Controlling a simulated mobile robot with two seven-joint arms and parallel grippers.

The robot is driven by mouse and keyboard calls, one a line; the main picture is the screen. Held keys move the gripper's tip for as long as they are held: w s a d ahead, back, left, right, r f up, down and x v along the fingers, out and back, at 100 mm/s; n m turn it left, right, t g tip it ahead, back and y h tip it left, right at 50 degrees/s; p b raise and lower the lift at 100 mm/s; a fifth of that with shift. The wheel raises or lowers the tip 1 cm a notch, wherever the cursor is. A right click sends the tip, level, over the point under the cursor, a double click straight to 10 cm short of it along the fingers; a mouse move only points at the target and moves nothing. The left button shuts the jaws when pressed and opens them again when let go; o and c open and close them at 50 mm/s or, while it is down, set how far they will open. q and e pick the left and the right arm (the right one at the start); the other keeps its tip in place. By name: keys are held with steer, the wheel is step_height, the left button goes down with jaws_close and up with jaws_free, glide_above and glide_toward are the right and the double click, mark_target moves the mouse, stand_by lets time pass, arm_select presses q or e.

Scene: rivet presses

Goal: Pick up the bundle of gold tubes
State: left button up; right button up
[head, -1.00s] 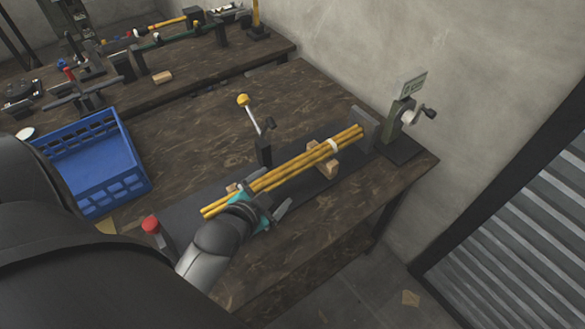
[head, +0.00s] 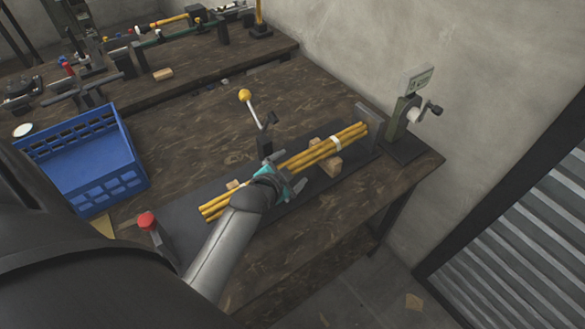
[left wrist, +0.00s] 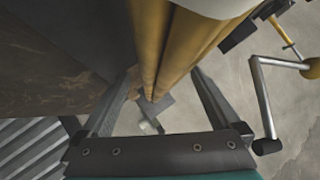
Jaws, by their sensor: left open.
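The bundle of gold tubes (head: 325,146) lies on wooden blocks on a dark mat, with a white band around it toward its far right end. My left gripper (head: 282,178) is open at the middle of the bundle, hiding part of it. In the left wrist view the gold tubes (left wrist: 178,45) run lengthwise between the two spread fingers of the left gripper (left wrist: 155,105). I cannot tell whether a finger touches the tubes. The right gripper does not show.
A lever with a yellow knob (head: 244,95) stands just behind the bundle. A red-topped post (head: 146,220) is at the mat's near left, a crank device (head: 405,125) at the table's far right corner. A blue crate (head: 85,165) sits left. Bare table (head: 205,130) lies between.

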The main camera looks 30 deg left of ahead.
arm_select(q)
steer(key=shift+w, duration=0.1)
jaws_close()
stand_by(0.8)
steer(key=shift+w+r, duration=0.15)
